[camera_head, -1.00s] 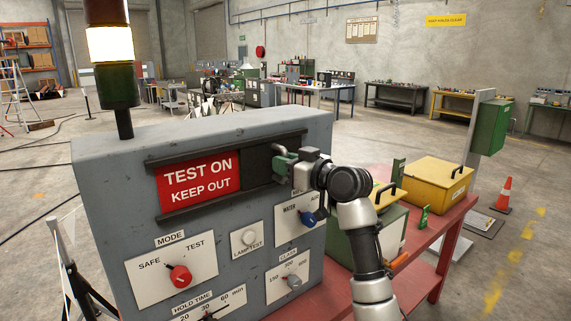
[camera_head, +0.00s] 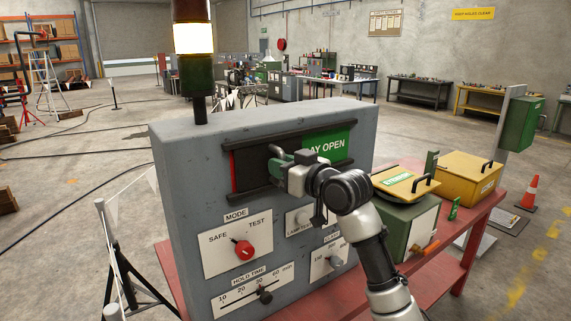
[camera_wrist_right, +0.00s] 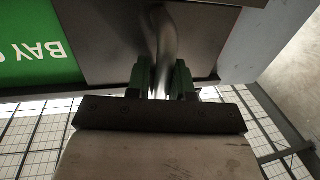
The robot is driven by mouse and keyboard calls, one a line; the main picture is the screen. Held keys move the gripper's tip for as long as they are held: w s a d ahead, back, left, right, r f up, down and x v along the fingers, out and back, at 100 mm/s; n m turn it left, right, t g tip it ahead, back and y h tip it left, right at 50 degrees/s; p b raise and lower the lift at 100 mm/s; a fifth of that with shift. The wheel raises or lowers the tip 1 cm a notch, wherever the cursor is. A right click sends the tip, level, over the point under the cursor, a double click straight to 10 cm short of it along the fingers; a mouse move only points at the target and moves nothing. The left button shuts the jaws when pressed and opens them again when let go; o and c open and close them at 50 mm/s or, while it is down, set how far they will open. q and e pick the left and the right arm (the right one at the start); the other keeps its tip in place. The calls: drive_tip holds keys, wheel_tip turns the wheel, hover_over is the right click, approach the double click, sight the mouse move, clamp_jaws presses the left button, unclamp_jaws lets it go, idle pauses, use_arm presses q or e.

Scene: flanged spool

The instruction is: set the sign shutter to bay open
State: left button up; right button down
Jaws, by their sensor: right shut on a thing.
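The sign shutter (camera_head: 256,174) is a dark plate sliding between two black rails on the front of a grey control box (camera_head: 190,200). It covers the left and middle of the sign window. A thin red strip (camera_head: 233,172) shows at its left edge. To its right the green sign (camera_head: 328,146) reads "AY OPEN", its first letter hidden. My right gripper (camera_head: 284,163) is shut on the shutter's handle. In the right wrist view the green fingers (camera_wrist_right: 163,82) close around the metal handle (camera_wrist_right: 165,45). My left gripper is not in view.
Below the sign are a red mode knob (camera_head: 243,250) and a hold time slider (camera_head: 265,295). A beacon (camera_head: 194,60) stands on top of the box. A green case (camera_head: 405,220) and a yellow case (camera_head: 470,178) stand to the right on a red table.

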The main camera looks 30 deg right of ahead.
drive_tip(key=shift+a, duration=0.2)
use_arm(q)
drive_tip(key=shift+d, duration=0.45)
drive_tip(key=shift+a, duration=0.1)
use_arm(e)
drive_tip(key=shift+f, duration=0.1)
drive_tip(key=c, duration=1.2)
unclamp_jaws()
drive_tip(key=shift+c, duration=0.2)
drive_tip(key=shift+o, duration=0.7)
drive_tip(key=shift+a, duration=0.2)
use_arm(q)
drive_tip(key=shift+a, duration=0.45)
use_arm(e)
drive_tip(key=shift+d, duration=0.1)
